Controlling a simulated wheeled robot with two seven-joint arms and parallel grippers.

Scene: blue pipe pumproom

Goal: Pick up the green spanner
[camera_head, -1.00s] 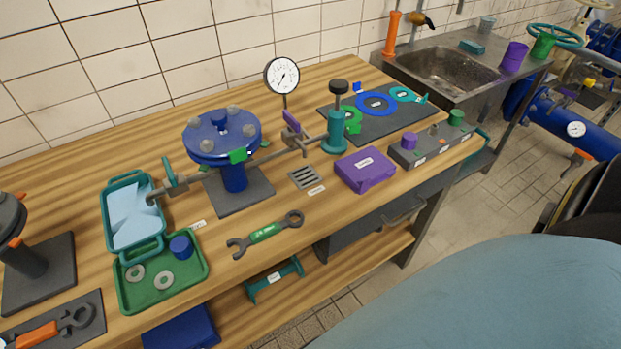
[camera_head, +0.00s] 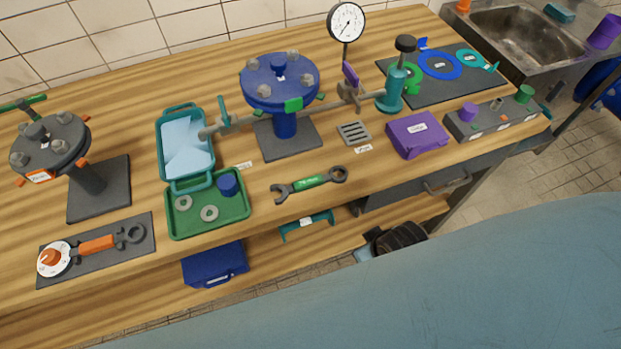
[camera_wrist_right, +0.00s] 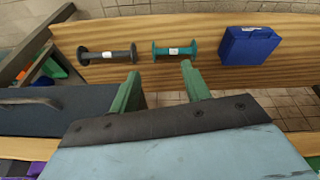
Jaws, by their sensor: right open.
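The green spanner (camera_head: 310,183) lies flat on the wooden bench near its front edge. It has a green handle with a label and dark grey ends. It is right of the green tray and below the blue flanged valve. My right gripper (camera_wrist_right: 160,84) shows in the right wrist view with its two green fingers apart and nothing between them. Beyond its fingers is the lower shelf; the spanner is not seen in that view. Neither gripper shows in the head view, where a large pale blue surface of mine fills the bottom right.
A green tray (camera_head: 208,229) with washers and a blue cap stands left of the spanner. The blue flanged valve (camera_head: 281,84) and a small grate (camera_head: 354,132) are behind it. A purple box (camera_head: 417,136) is to the right. The lower shelf (camera_wrist_right: 200,28) holds a teal handle piece (camera_wrist_right: 174,50) and a blue case (camera_wrist_right: 249,46).

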